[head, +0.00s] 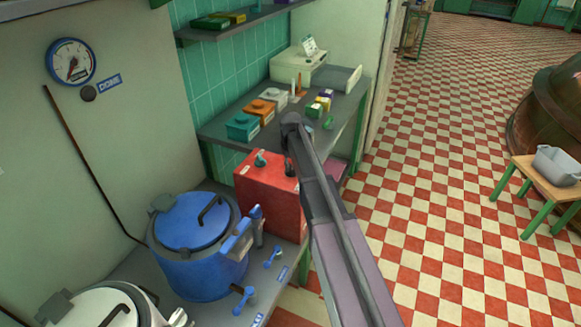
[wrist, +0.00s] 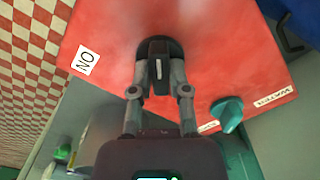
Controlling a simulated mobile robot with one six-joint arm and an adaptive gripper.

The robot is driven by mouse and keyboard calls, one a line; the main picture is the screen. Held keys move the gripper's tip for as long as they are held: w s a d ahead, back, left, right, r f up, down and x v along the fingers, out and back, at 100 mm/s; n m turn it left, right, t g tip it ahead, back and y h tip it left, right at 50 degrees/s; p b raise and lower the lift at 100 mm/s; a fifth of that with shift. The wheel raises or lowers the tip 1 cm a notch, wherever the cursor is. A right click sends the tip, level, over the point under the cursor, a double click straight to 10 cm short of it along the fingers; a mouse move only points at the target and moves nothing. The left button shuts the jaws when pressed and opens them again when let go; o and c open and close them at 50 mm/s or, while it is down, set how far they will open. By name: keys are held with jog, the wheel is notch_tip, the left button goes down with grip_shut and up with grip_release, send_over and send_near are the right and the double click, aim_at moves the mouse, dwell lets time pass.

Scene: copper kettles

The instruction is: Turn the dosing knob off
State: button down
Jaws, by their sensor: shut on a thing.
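The red box (head: 270,203) stands on the counter beside the blue pot, and its red top face (wrist: 105,25) fills much of the wrist view. A black knob (wrist: 157,49) with a short white line sits on this face. My gripper (wrist: 160,80) is shut on the knob, one finger on each side. A second label (wrist: 208,127) is partly hidden behind my right finger. In the head view my arm covers most of the knob area.
A teal knob (wrist: 227,113) with a "WATER" label (wrist: 274,101) is close to my gripper on the same face. The blue lidded pot (head: 198,255) stands left of the box. A shelf (head: 218,128) with small coloured boxes is behind.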

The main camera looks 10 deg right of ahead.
aim_at(291, 166)
jog(key=shift+s, duration=0.1)
jog(key=c, duration=0.6)
grip_release()
jog(key=shift+n, duration=0.4)
jog(key=n, duration=0.8)
notch_tip(291, 166, up, 14)
jog(key=p, duration=1.4)
jog(key=s+f+m+b, duration=0.3)
jog(key=s+f+b, duration=0.2)
jog(key=s, duration=0.5)
jog(key=s+f+m+b, duration=0.4)
jog(key=s+f+b, duration=0.1)
jog(key=s, duration=0.5)
jog(key=s+f+m+b, duration=0.3)
jog(key=s+f+b, duration=0.3)
jog(key=s, duration=0.3)
jog(key=shift+s+d+m, duration=0.3)
jog(key=shift+s+d, duration=0.05)
jog(key=shift+s, duration=0.05)
